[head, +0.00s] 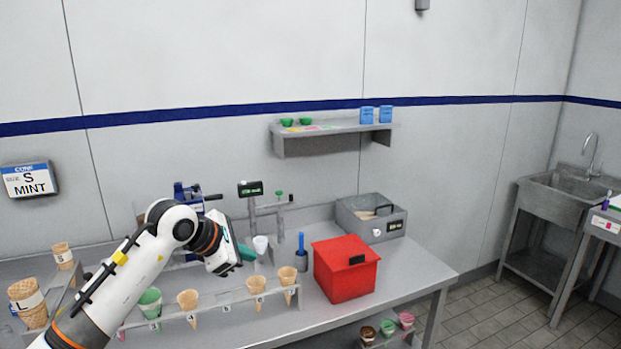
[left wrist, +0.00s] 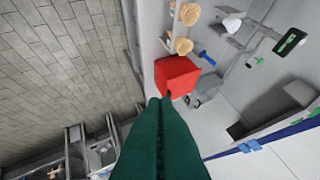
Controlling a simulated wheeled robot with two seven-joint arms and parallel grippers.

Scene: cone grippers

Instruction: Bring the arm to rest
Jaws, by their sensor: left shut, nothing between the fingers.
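My left arm comes in from the left in the head view, raised over the counter (head: 415,283). My left gripper (head: 247,252) has green fingers and points to the right, above the back of the cone rack. In the left wrist view the green fingers (left wrist: 159,102) lie together, shut with nothing between them. The red box (left wrist: 176,76) shows beyond their tips, apart from them. My right gripper is in neither view.
The red box (head: 345,268) stands on the counter right of the cone rack (head: 237,306), which holds several cones. A grey bin (head: 372,217) stands behind it. A wall shelf (head: 333,130) is above. A sink (head: 570,196) stands at far right, with open floor between.

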